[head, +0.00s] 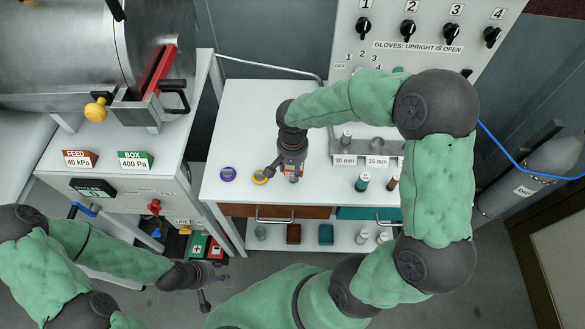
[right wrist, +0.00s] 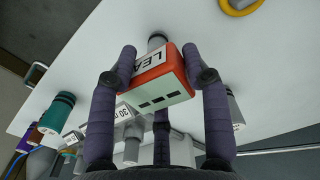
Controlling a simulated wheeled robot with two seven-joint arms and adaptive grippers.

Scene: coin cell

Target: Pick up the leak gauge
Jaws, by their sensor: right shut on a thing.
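The leak gauge (right wrist: 158,78) is a small orange-red box with a pale face, three dark slots and a label of which "LEA" shows, in the right wrist view. My right gripper (right wrist: 160,75) is shut on it, with dark fingers on both sides of the box. In the head view my right gripper (head: 288,174) is over the front of the white table, and a bit of the gauge's orange shows below it. Whether the gauge touches the table is unclear. My left gripper (head: 212,288) is low on the left, empty, its fingers spread apart.
A block with 30 mm and 35 mm labels (head: 376,161) stands right of my gripper. The table's back left is clear.

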